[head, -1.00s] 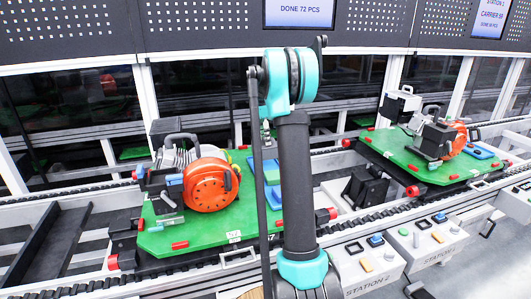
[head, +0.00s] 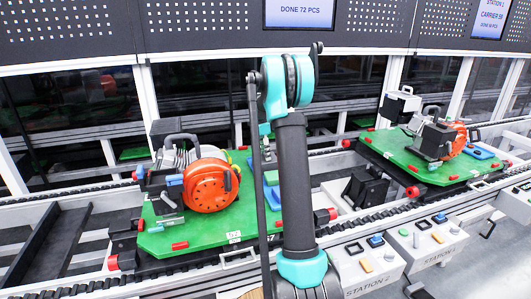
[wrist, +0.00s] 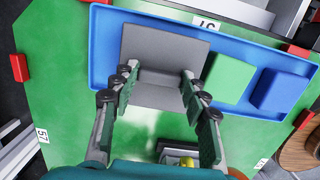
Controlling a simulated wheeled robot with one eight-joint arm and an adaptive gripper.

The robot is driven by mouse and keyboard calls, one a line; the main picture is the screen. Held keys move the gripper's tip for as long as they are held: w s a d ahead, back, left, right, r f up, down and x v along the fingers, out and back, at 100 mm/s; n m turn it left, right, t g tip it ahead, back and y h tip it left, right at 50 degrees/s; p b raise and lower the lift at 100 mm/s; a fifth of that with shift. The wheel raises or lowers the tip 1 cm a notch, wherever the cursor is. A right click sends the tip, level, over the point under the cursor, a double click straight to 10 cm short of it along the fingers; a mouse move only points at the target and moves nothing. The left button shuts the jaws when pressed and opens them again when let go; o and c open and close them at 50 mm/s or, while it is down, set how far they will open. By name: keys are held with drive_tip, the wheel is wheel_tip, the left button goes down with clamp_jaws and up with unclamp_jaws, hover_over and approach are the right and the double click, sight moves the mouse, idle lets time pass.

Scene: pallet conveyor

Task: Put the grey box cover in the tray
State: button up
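The grey box cover (wrist: 166,48) shows in the wrist view as a wide plate with a narrower part below it. It overlaps the blue tray (wrist: 104,52), covering part of its left half and near rim. My gripper (wrist: 159,75) has its fingers on either side of the cover's lower part and appears shut on it. I cannot tell whether the cover touches the tray floor. The tray also holds a green piece (wrist: 230,79) and a blue block (wrist: 277,91). In the head view my arm hides the gripper and the cover, and only a strip of the tray (head: 273,199) shows.
The tray lies on a green pallet (head: 205,238) on the conveyor. An orange reel (head: 211,186) with grey machine parts stands on the pallet's left. A second loaded pallet (head: 400,150) is at the right. Station button boxes (head: 366,263) stand in front.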

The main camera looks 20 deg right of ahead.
sight(263, 158)
drive_tip(key=o, duration=0.4)
drive_tip(key=r, duration=0.4)
drive_tip(key=a+r, duration=0.1)
drive_tip(key=r, duration=0.7)
drive_tip(key=shift+a+r, duration=0.1)
drive_tip(key=shift+a, duration=0.15)
